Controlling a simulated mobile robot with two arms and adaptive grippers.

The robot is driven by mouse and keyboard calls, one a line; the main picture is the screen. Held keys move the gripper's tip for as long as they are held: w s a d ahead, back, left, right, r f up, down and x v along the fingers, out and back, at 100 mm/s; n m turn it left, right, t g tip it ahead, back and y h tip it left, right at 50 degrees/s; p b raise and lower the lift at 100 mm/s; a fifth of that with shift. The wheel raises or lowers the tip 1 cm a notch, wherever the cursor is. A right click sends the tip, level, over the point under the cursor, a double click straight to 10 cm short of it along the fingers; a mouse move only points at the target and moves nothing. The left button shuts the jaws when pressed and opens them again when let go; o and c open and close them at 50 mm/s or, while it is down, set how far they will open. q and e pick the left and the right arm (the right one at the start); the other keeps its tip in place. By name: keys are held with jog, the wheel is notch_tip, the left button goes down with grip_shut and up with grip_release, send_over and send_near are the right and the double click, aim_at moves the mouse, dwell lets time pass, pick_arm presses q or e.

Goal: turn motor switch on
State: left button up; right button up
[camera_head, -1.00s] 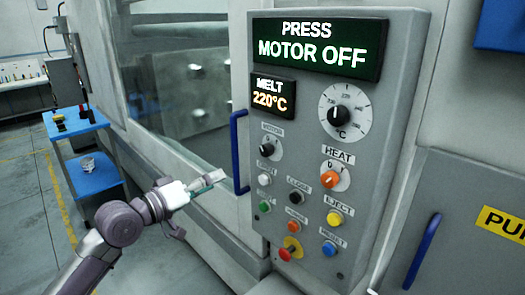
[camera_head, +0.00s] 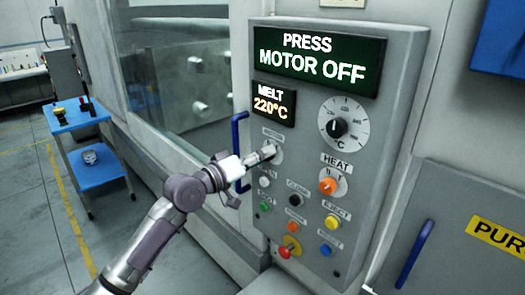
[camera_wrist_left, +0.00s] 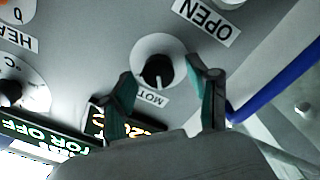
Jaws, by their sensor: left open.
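The motor switch (camera_wrist_left: 158,71) is a black knob on a pale round dial. In the left wrist view it sits between and just beyond the two teal fingertips of my left gripper (camera_wrist_left: 167,80), with part of the MOTOR label below it. The fingers are open, one on each side of the knob; I cannot tell whether they touch it. In the head view my left gripper (camera_head: 264,154) reaches the dial and hides most of the knob. The display (camera_head: 311,57) reads PRESS MOTOR OFF. My right gripper is not in view.
The grey control panel (camera_head: 385,150) also holds the orange heat knob (camera_head: 328,186), a temperature dial (camera_head: 342,126) and several push buttons below. A blue handle (camera_head: 239,140) stands close to the left of my gripper. A blue cart (camera_head: 98,168) is at the left.

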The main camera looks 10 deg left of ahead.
pick_arm(q)
jog(key=shift+w+d, duration=0.25)
jog(key=shift+w, duration=0.05)
grip_shut()
dwell(0.3)
jog(key=shift+s+m+y+b, duration=0.1)
jog(key=shift+m+y+b, duration=0.3)
jog(key=shift+m+b, duration=4.25)
jog(key=m+p, duration=0.4)
jog(key=shift+m, duration=0.25)
